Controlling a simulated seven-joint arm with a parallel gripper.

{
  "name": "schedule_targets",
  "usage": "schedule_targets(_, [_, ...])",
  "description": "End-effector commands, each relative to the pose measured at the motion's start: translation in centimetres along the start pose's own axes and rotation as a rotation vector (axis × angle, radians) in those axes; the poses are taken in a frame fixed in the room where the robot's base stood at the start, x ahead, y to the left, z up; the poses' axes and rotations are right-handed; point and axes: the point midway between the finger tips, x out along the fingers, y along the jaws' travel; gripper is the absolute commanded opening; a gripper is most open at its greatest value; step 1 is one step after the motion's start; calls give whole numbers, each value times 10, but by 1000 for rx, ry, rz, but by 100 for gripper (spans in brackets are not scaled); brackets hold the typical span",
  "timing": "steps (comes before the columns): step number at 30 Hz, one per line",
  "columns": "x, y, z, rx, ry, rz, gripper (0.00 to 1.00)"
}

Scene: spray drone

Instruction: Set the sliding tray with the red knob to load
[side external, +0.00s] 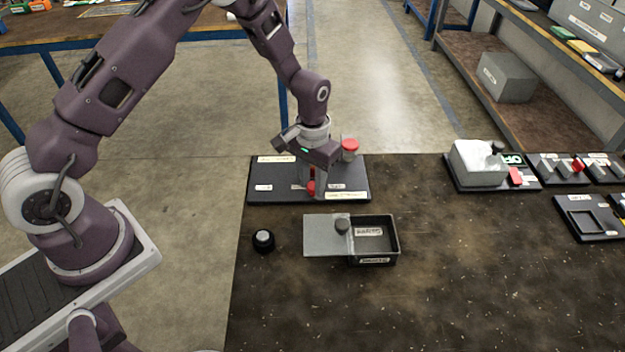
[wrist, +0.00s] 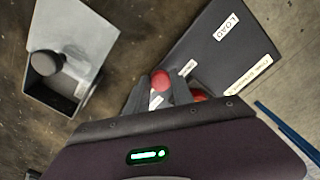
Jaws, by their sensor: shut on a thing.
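A dark base plate (side external: 262,170) with white labels lies at the table's back left edge; it also shows in the wrist view (wrist: 205,50). Its "LOAD" label (wrist: 227,26) shows in the wrist view, at what is the plate's left end in the side view. The red knob (side external: 311,188) is near the plate's middle, to the right of that label. My gripper (side external: 313,180) points down over the plate and is shut on the red knob, which shows between the fingertips in the wrist view (wrist: 160,80). The sliding tray under the knob is mostly hidden.
A red-topped container (side external: 349,149) stands close behind my gripper. In front are an open box (side external: 385,250) with a grey sliding lid (side external: 323,236) and a black round knob (side external: 263,240). Several panels and a grey block (side external: 478,163) stand at right. The table's front middle is clear.

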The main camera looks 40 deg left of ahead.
Motion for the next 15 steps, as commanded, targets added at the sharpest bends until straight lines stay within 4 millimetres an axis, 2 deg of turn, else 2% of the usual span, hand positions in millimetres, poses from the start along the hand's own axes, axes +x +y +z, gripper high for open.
schedule_targets(8, [-1, -1, 0, -1, 1, 1, 0])
schedule_targets(11, [-1, -12, 8, -4, 0, 0, 0])
schedule_targets(15, [-1, -40, 30, -7, -1, -1, 0])
